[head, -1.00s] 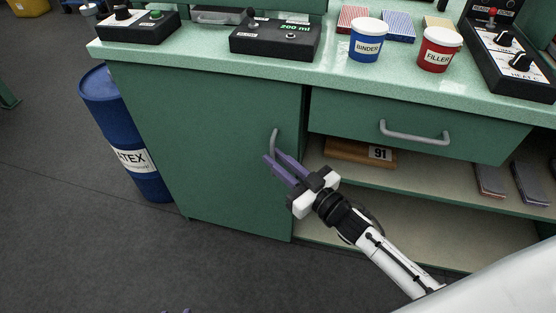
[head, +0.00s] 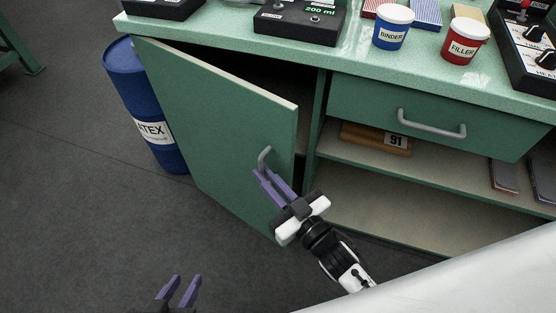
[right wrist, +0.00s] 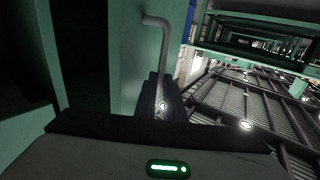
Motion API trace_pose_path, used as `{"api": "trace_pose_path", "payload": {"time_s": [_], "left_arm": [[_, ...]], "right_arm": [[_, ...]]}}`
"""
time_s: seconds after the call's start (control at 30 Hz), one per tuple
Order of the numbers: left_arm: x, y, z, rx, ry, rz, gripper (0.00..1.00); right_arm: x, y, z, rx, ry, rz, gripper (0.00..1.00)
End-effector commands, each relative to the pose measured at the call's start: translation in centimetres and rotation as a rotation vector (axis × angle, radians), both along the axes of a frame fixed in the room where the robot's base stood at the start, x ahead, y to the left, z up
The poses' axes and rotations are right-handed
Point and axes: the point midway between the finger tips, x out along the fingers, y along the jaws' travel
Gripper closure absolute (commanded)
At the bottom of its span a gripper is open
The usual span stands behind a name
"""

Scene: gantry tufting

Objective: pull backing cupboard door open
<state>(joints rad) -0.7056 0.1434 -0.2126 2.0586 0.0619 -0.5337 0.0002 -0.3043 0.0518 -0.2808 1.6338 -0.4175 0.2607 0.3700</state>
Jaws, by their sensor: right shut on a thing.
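The green cupboard door (head: 205,125) stands partly open in the head view, hinged at its left edge, with a dark gap behind its right edge. Its grey bar handle (head: 265,158) sits near the free edge; it also shows in the right wrist view (right wrist: 161,32). My right gripper (head: 266,177) is shut on the handle, its purple fingers around the lower part. My left gripper (head: 181,290) is at the bottom edge of the head view, its two purple fingers apart with nothing between them, away from the door.
A blue latex drum (head: 143,105) stands left of the cupboard, near the hinge side. A closed drawer (head: 400,115) and open shelves (head: 370,208) are on the right. Binder (head: 392,28) and filler (head: 464,42) tubs stand on the worktop. The floor before the door is clear.

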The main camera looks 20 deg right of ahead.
Motion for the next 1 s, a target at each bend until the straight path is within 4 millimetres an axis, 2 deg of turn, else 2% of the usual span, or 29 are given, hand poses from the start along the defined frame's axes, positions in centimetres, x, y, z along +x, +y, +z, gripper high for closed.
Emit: {"api": "trace_pose_path", "payload": {"time_s": [0.27,0.3,0.4,0.77,0.87,1.0], "left_arm": [[-0.1,0.1,-0.2,0.003,0.005,0.0,0.69],[-0.1,0.1,-0.2,0.003,0.005,0.0,0.69],[-0.1,0.1,-0.2,0.002,0.004,0.0,0.69],[0.1,0.1,0.3,0.001,-0.004,0.0,0.69],[0.1,0.1,0.5,0.002,-0.005,-0.001,0.69],[0.1,0.1,0.9,0.003,-0.006,-0.001,0.69]], "right_arm": [[0.0,0.2,0.1,0.0,-0.002,0.0,1.0],[0.0,0.2,0.1,0.0,-0.002,0.0,0.88],[0.0,0.1,0.1,0.0,-0.002,0.0,0.73],[-0.5,-0.2,0.0,-0.001,0.001,0.0,0.73],[-1.8,-0.7,0.0,-0.002,0.002,0.0,0.73],[-4.4,-1.7,0.0,-0.002,0.004,-0.001,0.73]]}}
